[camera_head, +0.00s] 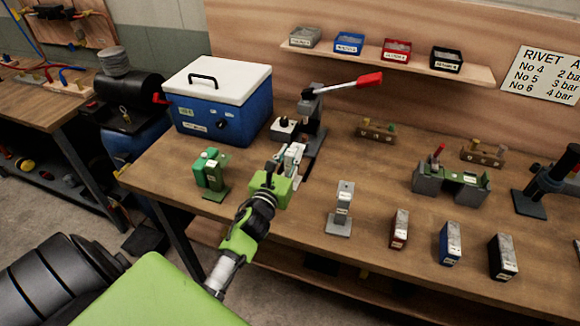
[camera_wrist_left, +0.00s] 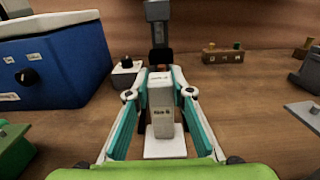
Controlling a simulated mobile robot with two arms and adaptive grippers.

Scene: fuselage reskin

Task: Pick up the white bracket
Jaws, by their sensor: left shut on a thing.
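The white bracket (camera_wrist_left: 161,112) stands upright on its pale base plate in the left wrist view, between the two fingers of my left gripper (camera_wrist_left: 160,94). The fingers are shut on its sides near the top, and a small label shows on its face. In the head view my left gripper (camera_head: 288,163) reaches over the workbench, and the white bracket (camera_head: 294,153) shows partly behind it. The bracket's base seems at or close to the bench top; I cannot tell whether it touches. My right gripper is not in view.
A blue cooler box (camera_head: 222,105) stands at the left, and a lever press (camera_head: 313,118) is just behind the bracket. A green bracket (camera_head: 211,172) is to the left, a grey bracket (camera_head: 342,207) to the right. Several labelled blocks line the front right of the workbench (camera_head: 300,225).

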